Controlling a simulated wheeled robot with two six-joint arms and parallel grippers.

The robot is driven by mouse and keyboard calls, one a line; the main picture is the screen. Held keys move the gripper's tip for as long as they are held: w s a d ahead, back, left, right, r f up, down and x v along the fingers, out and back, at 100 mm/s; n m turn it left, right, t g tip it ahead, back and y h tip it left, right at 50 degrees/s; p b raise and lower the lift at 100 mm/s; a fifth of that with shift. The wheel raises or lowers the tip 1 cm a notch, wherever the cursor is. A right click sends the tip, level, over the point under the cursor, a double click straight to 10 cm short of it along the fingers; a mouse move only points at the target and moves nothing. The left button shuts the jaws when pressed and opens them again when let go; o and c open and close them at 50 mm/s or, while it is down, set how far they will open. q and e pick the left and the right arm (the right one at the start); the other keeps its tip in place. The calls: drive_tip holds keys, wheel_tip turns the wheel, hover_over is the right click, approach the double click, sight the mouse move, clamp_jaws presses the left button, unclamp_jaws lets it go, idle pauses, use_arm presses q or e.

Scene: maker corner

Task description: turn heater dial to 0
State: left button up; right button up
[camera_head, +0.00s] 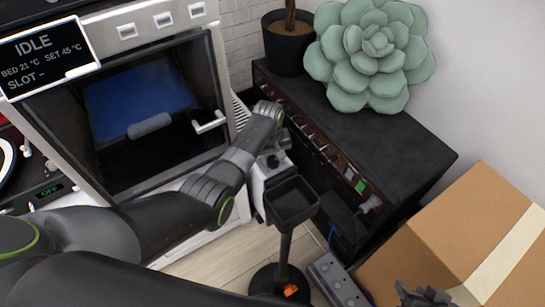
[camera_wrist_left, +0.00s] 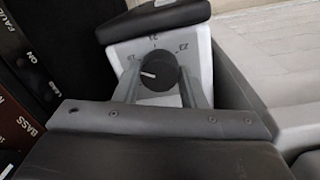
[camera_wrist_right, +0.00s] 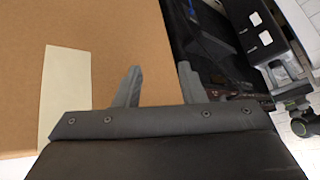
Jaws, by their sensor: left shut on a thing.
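The heater (camera_head: 262,185) is a small white unit with a dark top, standing between the oven-like machine and the black cabinet. Its round black dial (camera_wrist_left: 157,72) shows in the left wrist view, with a white pointer mark toward the left and printed numbers around it. My left gripper (camera_wrist_left: 160,84) has one finger on each side of the dial and is shut on it; in the head view this gripper (camera_head: 272,145) is at the heater, partly hidden by my arm. My right gripper (camera_wrist_right: 157,85) is open and empty over the cardboard box; its tip shows at the bottom right of the head view (camera_head: 425,296).
The cardboard box (camera_head: 465,235) fills the lower right. The black cabinet (camera_head: 390,150) carries a potted plant (camera_head: 288,45) and a green succulent-shaped cushion (camera_head: 372,50). A black tray on a stand (camera_head: 291,200) and a grey power strip (camera_head: 336,280) are close by the heater.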

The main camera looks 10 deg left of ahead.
use_arm(q)
drive_tip(key=shift+n+p, duration=0.4)
drive_tip(key=shift+p, duration=0.05)
drive_tip(key=shift+r+n+p, duration=0.2)
drive_tip(key=shift+n+p, duration=1)
drive_tip(key=shift+s+n+p, duration=0.1)
drive_tip(key=shift+n+p, duration=0.5)
drive_tip(key=shift+n, duration=0.3)
drive_tip(key=n+p, duration=0.1)
drive_tip(key=n, duration=0.2)
drive_tip(key=shift+f+n, duration=0.15)
drive_tip(key=shift+n, duration=0.15)
drive_tip(key=n+p, duration=0.1)
drive_tip(key=n, duration=0.1)
drive_tip(key=shift+n+y, duration=0.3)
drive_tip(key=shift+n, duration=0.1)
drive_tip(key=n, duration=0.4)
drive_tip(key=shift+d+f, duration=0.1)
drive_tip(key=n, duration=0.4)
drive_tip(key=shift+n, duration=1.5)
drive_tip(key=shift+n+y, duration=0.3)
drive_tip(key=shift+n, duration=0.4)
use_arm(e)
drive_tip(key=s+d+f+g, duration=0.1)
drive_tip(key=s+f+g, duration=0.4)
drive_tip(key=s+f, duration=0.1)
drive_tip(key=shift+x, duration=0.85)
drive_tip(key=shift+s+d+g, duration=0.1)
drive_tip(key=shift+s+g, duration=0.2)
drive_tip(key=shift+s, duration=0.05)
